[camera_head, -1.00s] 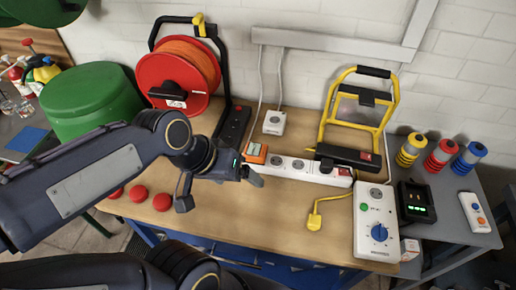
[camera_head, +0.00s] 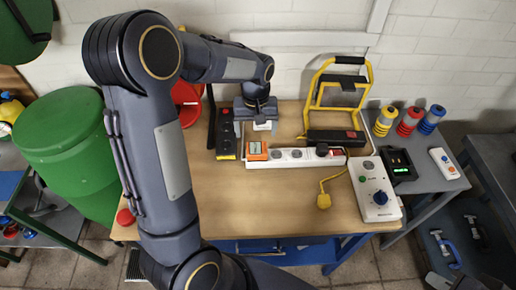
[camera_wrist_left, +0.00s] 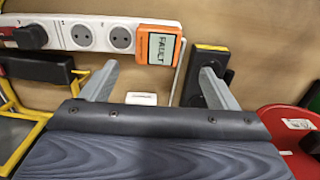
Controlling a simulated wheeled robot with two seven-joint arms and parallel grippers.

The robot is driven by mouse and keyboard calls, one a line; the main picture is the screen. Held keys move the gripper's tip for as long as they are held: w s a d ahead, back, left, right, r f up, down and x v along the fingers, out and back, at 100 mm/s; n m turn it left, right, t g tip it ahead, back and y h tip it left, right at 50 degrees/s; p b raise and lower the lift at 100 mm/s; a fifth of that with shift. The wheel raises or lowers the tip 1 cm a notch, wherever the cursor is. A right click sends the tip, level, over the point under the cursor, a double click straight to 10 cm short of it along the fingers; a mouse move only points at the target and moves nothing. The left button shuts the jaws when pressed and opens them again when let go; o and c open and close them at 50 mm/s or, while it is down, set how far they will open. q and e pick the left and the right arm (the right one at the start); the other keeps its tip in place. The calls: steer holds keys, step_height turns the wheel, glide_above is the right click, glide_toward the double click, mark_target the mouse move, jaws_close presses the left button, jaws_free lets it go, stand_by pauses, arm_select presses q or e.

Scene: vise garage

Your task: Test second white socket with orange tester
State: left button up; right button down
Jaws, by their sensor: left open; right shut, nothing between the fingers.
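The orange tester (camera_head: 256,150) sits at the left end of the white socket strip (camera_head: 285,163) in the head view. In the left wrist view the tester (camera_wrist_left: 160,47) shows "FAULT" on its screen. Two bare sockets are beside it, the nearer one (camera_wrist_left: 122,38) and one further along (camera_wrist_left: 80,37); a black plug (camera_wrist_left: 30,37) fills another position. My left gripper (camera_head: 260,122) is open and empty, behind the tester on the wall side. Its spread fingers (camera_wrist_left: 160,85) point towards the tester without touching it. My right gripper is out of view.
A white box (camera_wrist_left: 140,98) lies below my left fingers. A black-and-yellow strip (camera_head: 226,135) lies left of the tester. A yellow plug (camera_head: 323,201), a white dial box (camera_head: 378,195) and a yellow work lamp (camera_head: 318,95) are to the right. The bench's front middle is clear.

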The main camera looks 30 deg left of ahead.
mark_target(257, 148)
stand_by(0.3)
arm_select(q)
step_height(257, 148, down, 9)
steer(key=b, duration=0.7)
steer(key=shift+d, duration=0.15)
stand_by(0.9)
steer(key=c, duration=1.3)
steer(key=shift+r+p, duration=2.45)
steer(key=shift+r, duration=0.6)
